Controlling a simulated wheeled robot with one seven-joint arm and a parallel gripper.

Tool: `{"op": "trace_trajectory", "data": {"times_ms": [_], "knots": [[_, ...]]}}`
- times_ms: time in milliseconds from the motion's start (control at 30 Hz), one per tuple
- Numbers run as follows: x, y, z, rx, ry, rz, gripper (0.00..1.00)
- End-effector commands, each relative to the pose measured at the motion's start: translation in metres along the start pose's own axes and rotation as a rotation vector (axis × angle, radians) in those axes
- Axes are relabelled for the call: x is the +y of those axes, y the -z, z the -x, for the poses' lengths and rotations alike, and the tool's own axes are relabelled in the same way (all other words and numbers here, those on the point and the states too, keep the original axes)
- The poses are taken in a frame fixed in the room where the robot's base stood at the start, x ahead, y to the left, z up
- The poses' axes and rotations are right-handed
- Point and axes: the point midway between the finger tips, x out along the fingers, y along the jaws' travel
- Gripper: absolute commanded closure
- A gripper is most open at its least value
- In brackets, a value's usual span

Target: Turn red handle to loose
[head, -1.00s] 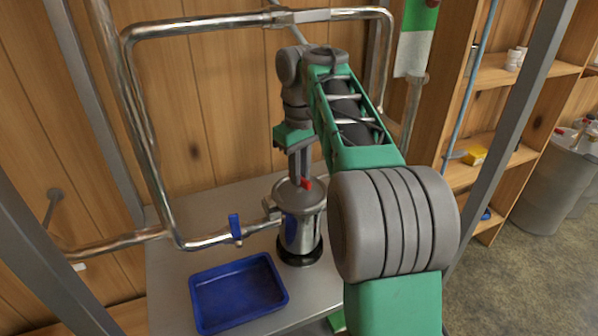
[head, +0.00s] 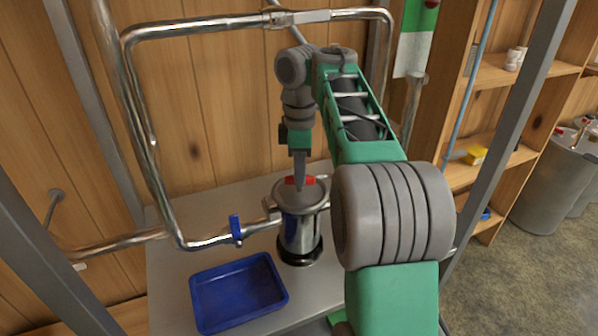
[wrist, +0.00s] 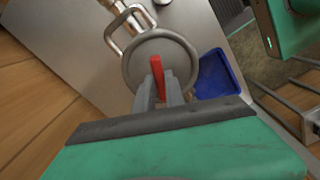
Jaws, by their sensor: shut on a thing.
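The red handle (head: 300,180) sits on top of the metal canister (head: 299,228), which stands upright on the grey table. My gripper (head: 300,185) reaches down from above, its fingers at the handle. In the wrist view the red handle (wrist: 158,72) shows between the fingertips of my gripper (wrist: 160,88), above the round lid (wrist: 135,75). The jaws are shut on the handle. The lower end of the handle is partly hidden by the fingers.
A blue tray (head: 238,292) lies on the table in front of the canister. A pipe with a blue valve lever (head: 236,229) joins the canister from the left. Wooden shelves (head: 490,150) and a grey bin (head: 552,185) are at the right.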

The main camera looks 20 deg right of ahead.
Motion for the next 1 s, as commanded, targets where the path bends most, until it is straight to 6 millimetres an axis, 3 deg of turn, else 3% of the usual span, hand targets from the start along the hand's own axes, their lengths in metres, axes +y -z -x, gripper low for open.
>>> {"op": "trace_trajectory", "data": {"times_ms": [700,733,1000], "knots": [[0.0002,0.0,0.0007,0.0,-0.002,0.09,1.0],[0.0002,0.0,0.0008,0.0,-0.002,0.09,0.85],[0.0001,0.0,0.0004,0.0,-0.001,0.089,0.64]]}}
